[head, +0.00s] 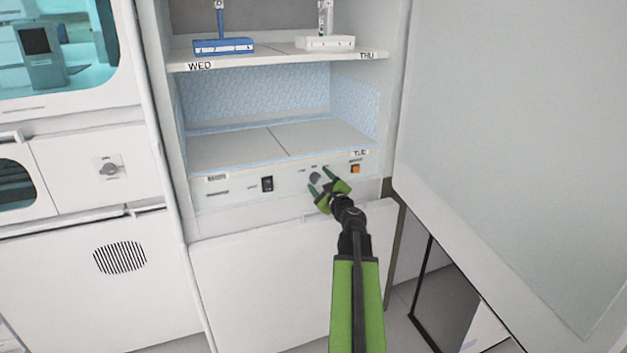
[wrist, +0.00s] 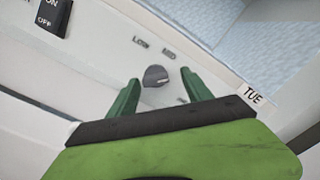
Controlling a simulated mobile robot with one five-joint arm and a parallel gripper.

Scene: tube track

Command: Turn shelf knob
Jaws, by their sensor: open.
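The shelf knob (head: 315,178) is a small dark grey round knob on the white control panel below the lower shelf. In the wrist view the knob (wrist: 155,76) sits between and a little beyond the fingertips, with "LOW" and "MED" labels above it. My gripper (head: 323,180) has green fingers and is open in front of the panel. In the wrist view my gripper (wrist: 160,88) has one finger to each side of the knob; I see gaps, so neither finger appears to touch it.
A black on/off switch (head: 267,184) is left of the knob, and an orange button (head: 355,169) is right of it. The lower shelf (head: 235,150) is empty. A blue stand (head: 222,46) and a white stand (head: 325,43) are on the upper shelf. A large pale panel (head: 510,130) fills the right.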

